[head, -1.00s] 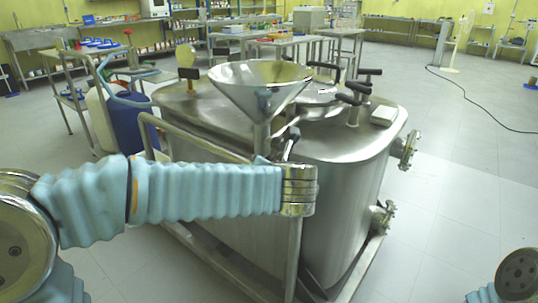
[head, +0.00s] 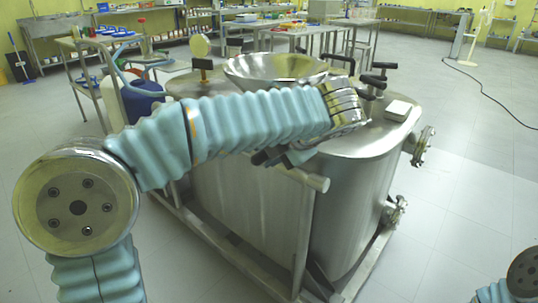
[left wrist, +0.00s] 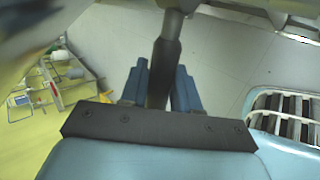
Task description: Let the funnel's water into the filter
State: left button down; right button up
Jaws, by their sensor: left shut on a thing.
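The wide steel funnel (head: 275,70) stands over the filter, a large steel vessel (head: 345,215) with a flat lid. My left arm crosses in front of the funnel and hides its lower cone and stem. My left gripper (head: 285,157) is below the arm's end, at the lid's near edge and largely hidden in the head view. In the left wrist view its blue fingers (left wrist: 160,90) are closed around a dark handle (left wrist: 166,60), which runs up to a grey metal part. I cannot see any water. My right gripper is out of view.
Black clamp handles (head: 372,82) and a small white box (head: 398,107) are on the lid. A steel rail (head: 318,183) runs at the near side. A blue drum (head: 142,100) stands at left.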

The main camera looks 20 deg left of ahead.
pick_arm(q)
jog(key=shift+r, duration=0.1)
dwell(0.4)
jog(key=c, duration=0.9)
grip_release()
jog(key=shift+c, duration=0.2)
jog(key=v, duration=1.3)
jog(key=shift+d+r, duration=0.2)
jog(key=shift+d, duration=0.2)
